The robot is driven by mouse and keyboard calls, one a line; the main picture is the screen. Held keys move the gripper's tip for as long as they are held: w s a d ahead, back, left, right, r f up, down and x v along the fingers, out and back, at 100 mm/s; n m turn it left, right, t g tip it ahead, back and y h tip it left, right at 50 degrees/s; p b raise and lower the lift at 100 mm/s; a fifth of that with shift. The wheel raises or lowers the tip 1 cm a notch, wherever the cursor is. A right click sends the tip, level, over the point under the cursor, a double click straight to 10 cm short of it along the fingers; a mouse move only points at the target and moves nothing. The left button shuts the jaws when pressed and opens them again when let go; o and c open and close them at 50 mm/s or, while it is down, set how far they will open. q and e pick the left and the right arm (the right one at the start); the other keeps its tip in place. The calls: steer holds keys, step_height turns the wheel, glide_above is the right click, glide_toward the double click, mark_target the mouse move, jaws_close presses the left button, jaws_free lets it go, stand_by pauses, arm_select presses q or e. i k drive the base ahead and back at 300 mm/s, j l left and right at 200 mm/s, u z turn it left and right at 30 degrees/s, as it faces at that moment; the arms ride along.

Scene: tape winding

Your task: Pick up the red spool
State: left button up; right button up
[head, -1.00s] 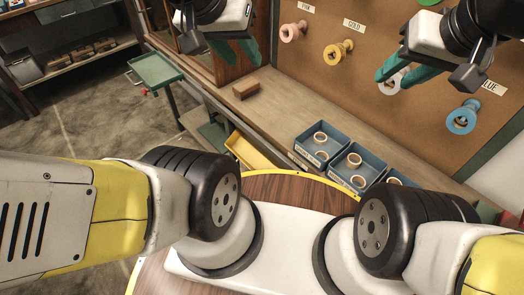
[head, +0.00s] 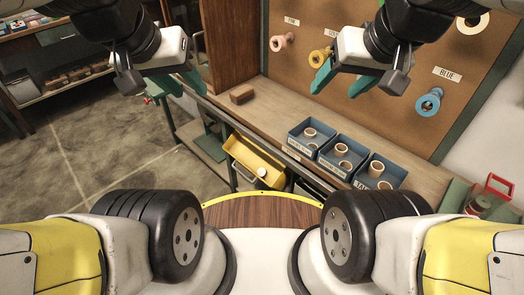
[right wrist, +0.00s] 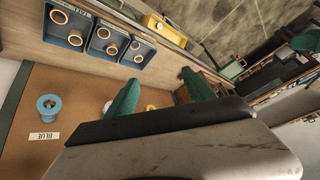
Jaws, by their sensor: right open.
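No spool that I can clearly call red shows. On the brown pegboard (head: 400,90) hang a pink spool (head: 280,42), a yellow spool (head: 320,57), partly hidden by my right gripper, and a blue spool (head: 429,102). The blue spool also shows in the right wrist view (right wrist: 48,105). My right gripper (head: 343,82) is open and empty, in front of the pegboard; its green fingers stand apart in the right wrist view (right wrist: 160,98). My left gripper (head: 182,86) is open and empty, left of the workbench.
Blue bins (head: 338,168) with several tape rolls stand on the wooden workbench (head: 270,110). A brown block (head: 242,97) lies near its back. A yellow bin (head: 255,160) sits below. A red-framed item (head: 498,185) stands at the far right. Concrete floor is open at left (head: 90,150).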

mark_target(261, 172)
steer(key=z, duration=2.2)
steer(key=u, duration=2.2)
steer(key=k+j+z, duration=0.1)
steer(key=j+z, duration=0.15)
steer(key=z, duration=0.15)
steer(key=k+j+z, duration=0.2)
steer(key=z, duration=0.25)
